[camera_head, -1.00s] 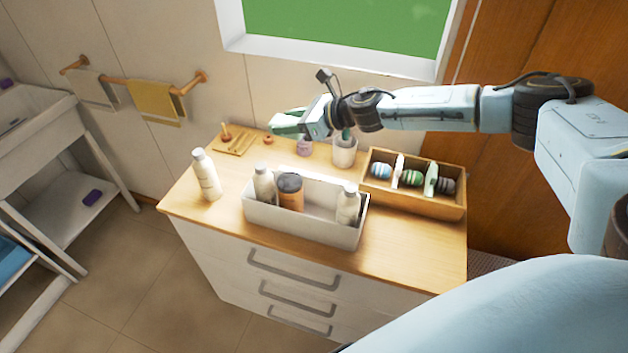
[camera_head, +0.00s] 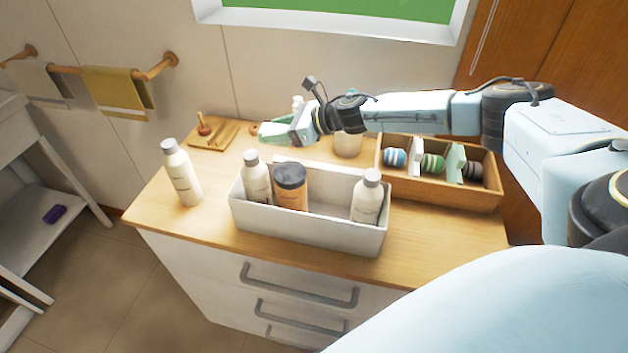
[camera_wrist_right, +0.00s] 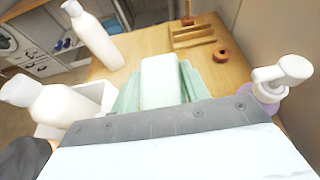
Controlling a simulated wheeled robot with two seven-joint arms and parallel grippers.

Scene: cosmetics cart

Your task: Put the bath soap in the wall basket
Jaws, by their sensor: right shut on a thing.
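My right gripper (camera_head: 272,131) reaches in from the right above the back of the wooden counter (camera_head: 210,225). In the right wrist view its pale green fingers are shut on a white bar, the bath soap (camera_wrist_right: 160,80). The bar sits between the fingers, held above the counter top. In the head view the fingers mostly hide the soap. I cannot make out a wall basket in either view. My left gripper is not in view.
A white bin (camera_head: 310,227) holds several bottles. A white bottle (camera_head: 182,175) stands to its left. A wooden box (camera_head: 450,193) with striped items stands right. A pump dispenser (camera_wrist_right: 265,90) stands close beside the gripper. A towel rail (camera_head: 110,68) is on the left wall.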

